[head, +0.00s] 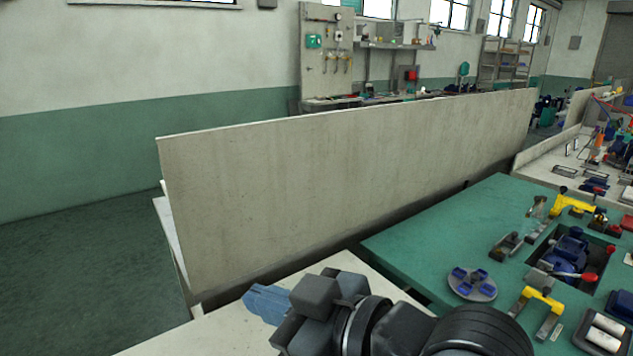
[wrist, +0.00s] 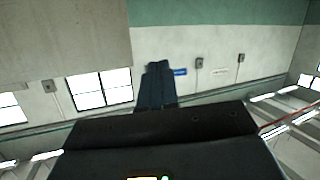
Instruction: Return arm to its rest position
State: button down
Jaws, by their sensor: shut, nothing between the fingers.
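My gripper (head: 268,300) shows at the bottom of the head view, over the pale bench top, with its blue-grey fingers pointing left. The fingers are together and nothing is between them. In the wrist view the shut fingers (wrist: 156,85) stand out against the wall and windows, and that picture is upside down or strongly tilted. My arm's dark links run from the gripper to the bottom edge of the head view. I cannot tell the gripper's exact height above the bench.
A tall grey panel (head: 340,190) stands behind the gripper. To the right is a green work table (head: 430,240) with a round plate of blue parts (head: 471,284), yellow clamps (head: 540,299) and a blue pump (head: 568,252). Open floor (head: 70,290) lies left.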

jog(key=s+d+f+m+t+h, duration=0.8)
jog(key=s+d+f+m+h, duration=0.3)
jog(key=s+d+m, duration=0.4)
jog(key=s+d+f+n, duration=0.1)
jog(key=s+d, duration=0.5)
jog(key=s, duration=0.2)
jog(key=s+d+f+n+g+h, duration=0.1)
jog(key=s+d, duration=0.4)
jog(key=s, duration=0.4)
jog(key=shift+s+d+f+g, duration=0.15)
jog(key=shift+d+g, duration=0.15)
jog(key=shift+d, duration=0.1)
